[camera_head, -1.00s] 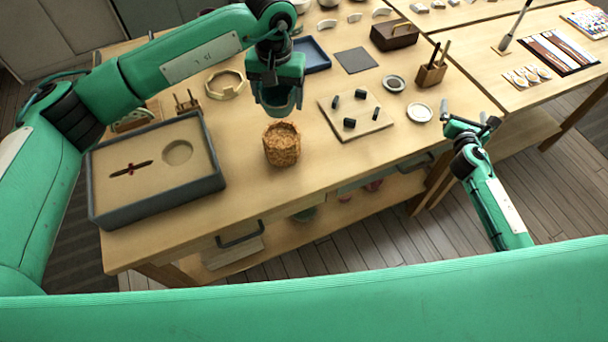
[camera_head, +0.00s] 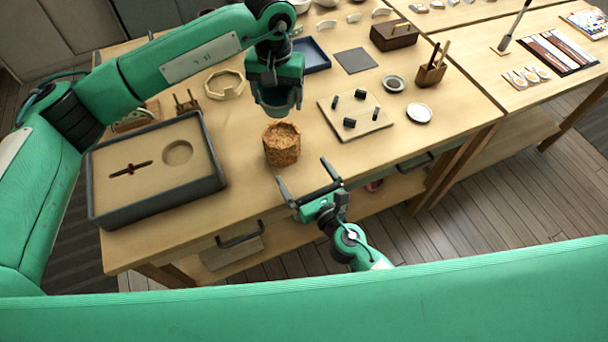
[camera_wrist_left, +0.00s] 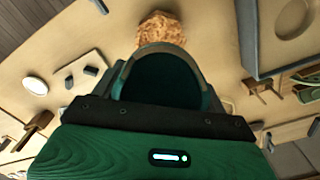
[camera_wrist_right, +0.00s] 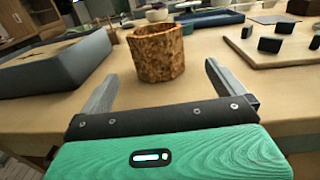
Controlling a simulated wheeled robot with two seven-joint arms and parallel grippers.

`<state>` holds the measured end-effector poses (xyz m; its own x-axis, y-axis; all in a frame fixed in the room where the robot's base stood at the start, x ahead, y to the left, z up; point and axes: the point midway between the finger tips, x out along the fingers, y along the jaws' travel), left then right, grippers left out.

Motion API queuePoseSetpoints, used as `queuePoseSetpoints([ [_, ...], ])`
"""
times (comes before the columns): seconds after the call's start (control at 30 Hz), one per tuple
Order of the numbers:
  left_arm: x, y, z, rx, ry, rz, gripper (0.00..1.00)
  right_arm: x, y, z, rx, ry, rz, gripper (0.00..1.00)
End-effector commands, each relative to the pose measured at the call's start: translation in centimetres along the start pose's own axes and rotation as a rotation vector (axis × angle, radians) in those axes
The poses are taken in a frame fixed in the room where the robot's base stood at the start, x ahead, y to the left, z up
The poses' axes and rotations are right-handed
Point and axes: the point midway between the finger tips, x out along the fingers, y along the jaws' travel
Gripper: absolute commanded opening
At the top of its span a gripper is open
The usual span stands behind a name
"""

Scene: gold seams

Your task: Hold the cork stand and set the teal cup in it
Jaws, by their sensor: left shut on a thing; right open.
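The cork stand (camera_head: 282,146) is a rough brown cylinder upright on the table; it also shows in the right wrist view (camera_wrist_right: 157,54) and the left wrist view (camera_wrist_left: 167,27). My left gripper (camera_head: 276,100) is shut on the teal cup (camera_wrist_left: 160,75), held above and slightly behind the stand. The cup's rim shows in the left wrist view, and most of its body is hidden by the gripper. My right gripper (camera_head: 304,178) is open and empty in front of the stand at the table's front edge, fingers pointing toward the stand, not touching it.
A grey-walled tray (camera_head: 212,184) with a round recess lies left of the stand. A board (camera_head: 360,130) with several small dark blocks lies to the right. Two small round dishes (camera_head: 419,113) sit beyond it. The table right around the stand is clear.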

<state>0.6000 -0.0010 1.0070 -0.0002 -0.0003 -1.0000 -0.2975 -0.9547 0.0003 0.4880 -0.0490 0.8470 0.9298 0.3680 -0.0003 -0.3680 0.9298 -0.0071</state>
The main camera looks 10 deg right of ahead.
Motion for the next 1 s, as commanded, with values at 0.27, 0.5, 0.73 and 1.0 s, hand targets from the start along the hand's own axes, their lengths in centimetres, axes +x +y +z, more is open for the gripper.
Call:
queuePoseSetpoints([
  [0.27, 0.0, 0.0, 0.0, 0.0, 0.001, 0.0, 0.54, 2.4, 0.5, 0.2, 0.007, -0.004, 0.007, 1.0],
  [0.5, 0.0, 0.0, 0.0, 0.0, 0.001, 0.0, 0.54, 6.8, 0.6, 0.2, 0.008, -0.003, 0.006, 1.0],
  [0.73, 0.0, 0.0, 0.0, 0.0, 0.001, 0.0, 0.54, 10.4, 0.5, 0.1, 0.006, -0.001, 0.006, 1.0],
  [1.0, 0.0, 0.0, 0.0, 0.0, 0.001, 0.0, 0.54, 11.9, 0.5, 0.1, 0.007, 0.0, 0.006, 1.0],
])
